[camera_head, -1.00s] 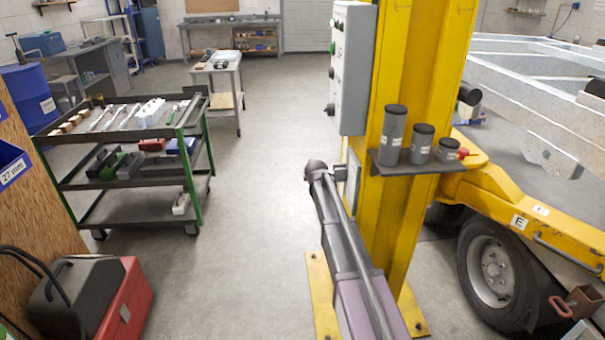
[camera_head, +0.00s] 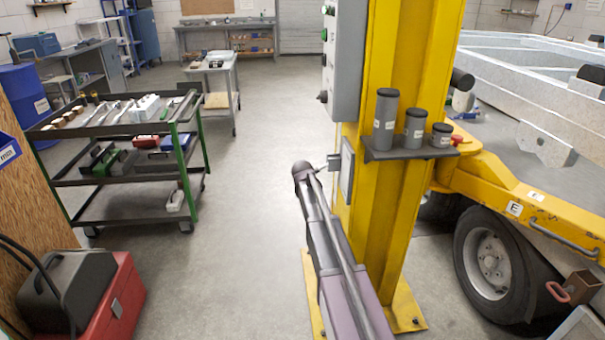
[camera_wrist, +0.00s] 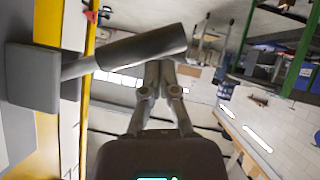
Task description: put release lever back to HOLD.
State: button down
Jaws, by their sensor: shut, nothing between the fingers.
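The release lever shows in the wrist view as a thin rod from a grey box (camera_wrist: 32,78) ending in a thick dark grip (camera_wrist: 142,48). In the head view the lever's box (camera_head: 347,170) is on the side of the yellow post, beside the end of my arm. My gripper (camera_wrist: 160,68) is shut and empty, its fingertips together at the grip's free end. The grip overlaps the fingertips in the picture; I cannot tell whether they touch. No HOLD marking is readable. In the head view my arm hides the fingers.
The yellow post (camera_head: 383,220) carries a grey control box (camera_head: 344,60) above the lever and a shelf (camera_head: 410,152) with three grey canisters. A trailer (camera_head: 540,200) stands right. A tool cart (camera_head: 120,150) and red toolbox (camera_head: 110,305) stand left. The floor between is clear.

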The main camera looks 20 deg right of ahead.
jog(key=shift+s+d, duration=0.1)
jog(key=shift+d, duration=0.1)
dwell(0.3)
jog(key=shift+s, duration=0.1)
